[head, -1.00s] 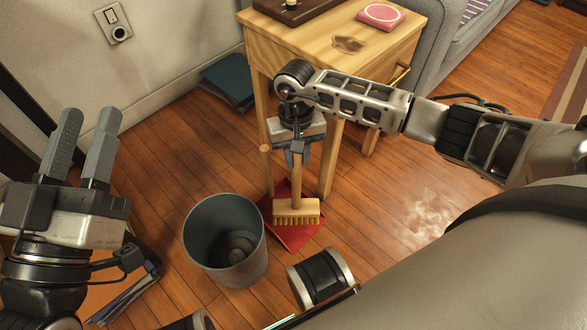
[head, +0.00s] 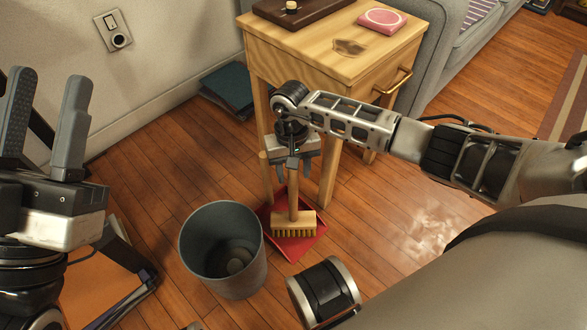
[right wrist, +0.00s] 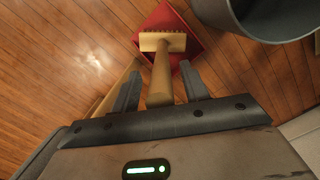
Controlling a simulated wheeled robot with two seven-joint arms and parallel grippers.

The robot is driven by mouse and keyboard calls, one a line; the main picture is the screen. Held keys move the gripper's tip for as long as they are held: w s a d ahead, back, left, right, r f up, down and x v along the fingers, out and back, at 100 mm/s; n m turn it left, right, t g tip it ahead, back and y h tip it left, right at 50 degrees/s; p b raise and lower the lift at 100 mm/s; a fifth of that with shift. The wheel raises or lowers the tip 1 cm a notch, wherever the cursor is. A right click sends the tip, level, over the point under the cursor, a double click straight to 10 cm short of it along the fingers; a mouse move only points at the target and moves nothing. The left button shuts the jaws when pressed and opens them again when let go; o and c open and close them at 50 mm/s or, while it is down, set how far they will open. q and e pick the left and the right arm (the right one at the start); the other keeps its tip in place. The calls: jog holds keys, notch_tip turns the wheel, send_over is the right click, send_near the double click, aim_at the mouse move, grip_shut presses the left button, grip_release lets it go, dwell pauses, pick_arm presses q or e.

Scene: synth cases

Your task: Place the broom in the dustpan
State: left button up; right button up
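The broom (head: 294,222) has a wooden handle, a wooden block and yellowish bristles. It stands roughly upright with its bristles over the red dustpan (head: 302,246) on the floor. In the right wrist view the broom (right wrist: 162,43) lies over the red dustpan (right wrist: 165,16), and its handle runs between the fingers. My right gripper (head: 293,176) is open around the upper handle, with a gap on each side in the right wrist view (right wrist: 160,71). The handle's top is hidden by the gripper. My left gripper (head: 47,80) is open and empty, far left.
A grey bin (head: 222,250) stands on the floor just left of the dustpan. A wooden side table (head: 300,50) stands right behind my right gripper. Dark folders (head: 228,85) lie by the wall. The wooden floor to the right is clear.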

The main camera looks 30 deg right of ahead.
jog(key=r+p, duration=0.1)
jog(key=r, duration=0.2)
jog(key=w+r+p, duration=0.1)
jog(key=r+p, duration=0.1)
jog(key=r, duration=0.2)
jog(key=r+p, duration=0.1)
jog(key=r, duration=0.3)
jog(key=shift+w+d, duration=0.1)
jog(key=shift+w, duration=0.05)
pick_arm(q)
notch_tip(320, 180, down, 8)
jog(key=n+g+y, duration=0.3)
jog(key=n+y, duration=0.2)
jog(key=n, duration=0.3)
jog(key=shift+d, duration=0.2)
pick_arm(e)
jog(key=shift+r, duration=0.6)
